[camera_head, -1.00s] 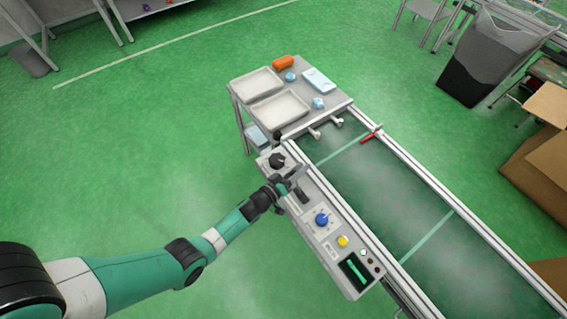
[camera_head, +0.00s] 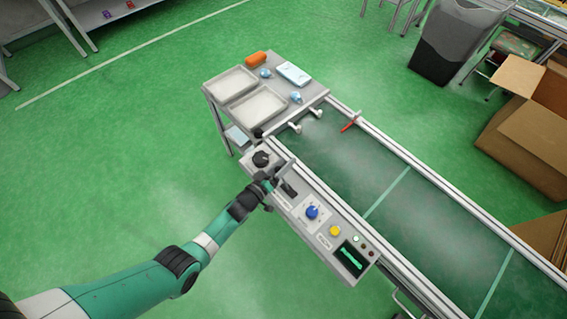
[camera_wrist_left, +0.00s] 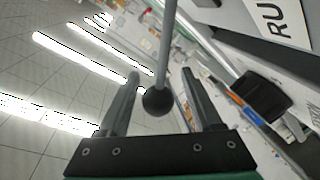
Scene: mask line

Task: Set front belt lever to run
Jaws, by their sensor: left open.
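The lever is a grey rod with a black ball knob (camera_wrist_left: 158,101), seen in the left wrist view. The ball sits between the two fingers of my open left gripper (camera_wrist_left: 160,78), with gaps on both sides. A white label with large letters "RU", cut off by the frame edge, shows at upper right there. In the head view my left gripper (camera_head: 279,172) is at the control panel (camera_head: 325,238), beside a black slot (camera_head: 289,187). It largely hides the lever there. My right gripper is not in view.
The panel also carries a black knob (camera_head: 261,158), a blue knob (camera_head: 312,212), a yellow button (camera_head: 335,231) and a lit display (camera_head: 350,257). The belt (camera_head: 420,215) runs alongside. A table with trays (camera_head: 260,106) stands at the far end. A red piece (camera_head: 350,121) is at the belt edge.

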